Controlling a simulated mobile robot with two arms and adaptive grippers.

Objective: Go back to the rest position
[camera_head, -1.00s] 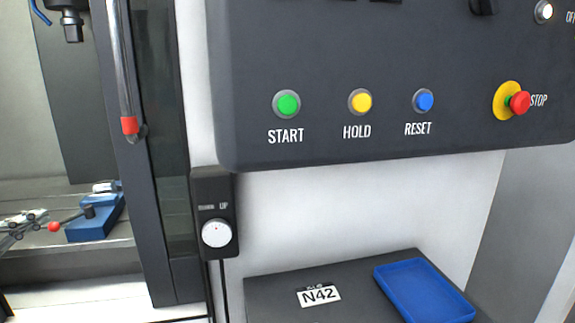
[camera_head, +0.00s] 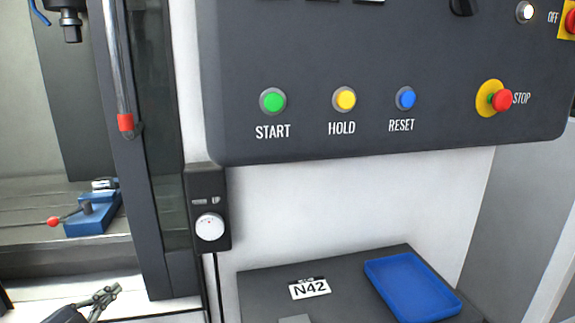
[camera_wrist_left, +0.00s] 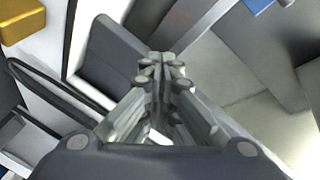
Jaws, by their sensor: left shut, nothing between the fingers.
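My left gripper (camera_head: 106,296) shows at the bottom left of the head view, low in front of the machine. Its fingers are closed together with nothing between them. In the left wrist view the shut fingers (camera_wrist_left: 160,75) fill the middle of the picture. The right gripper is in neither view.
A dark control panel (camera_head: 300,40) with green, yellow and blue buttons and a red stop knob fills the top right. A blue vise (camera_head: 93,216) stands inside the machine.

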